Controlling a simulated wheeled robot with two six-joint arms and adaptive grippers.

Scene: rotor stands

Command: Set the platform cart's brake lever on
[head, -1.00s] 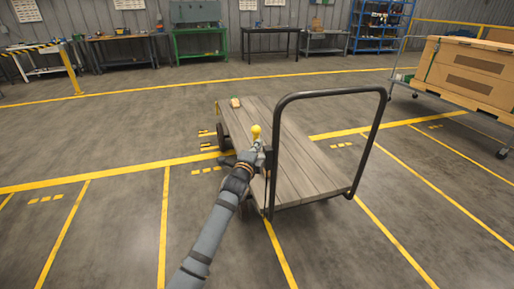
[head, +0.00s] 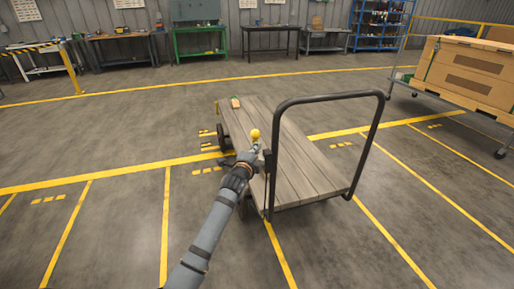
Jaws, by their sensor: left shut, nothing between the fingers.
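The platform cart (head: 290,152) stands in the middle of the head view, with a grey plank deck and a black tube push handle (head: 328,97) at its near end. The brake lever (head: 255,135) has a yellow ball knob and rises at the cart's near left side. My left gripper (head: 250,155) is shut and is at the lever, just below the knob. Whether it touches the lever I cannot tell. The foot of the lever is hidden behind my gripper. My right gripper is not in view.
A second cart with a large wooden crate (head: 468,75) stands at the right. Workbenches (head: 200,40) line the back wall. The floor around the cart is open, with yellow lines.

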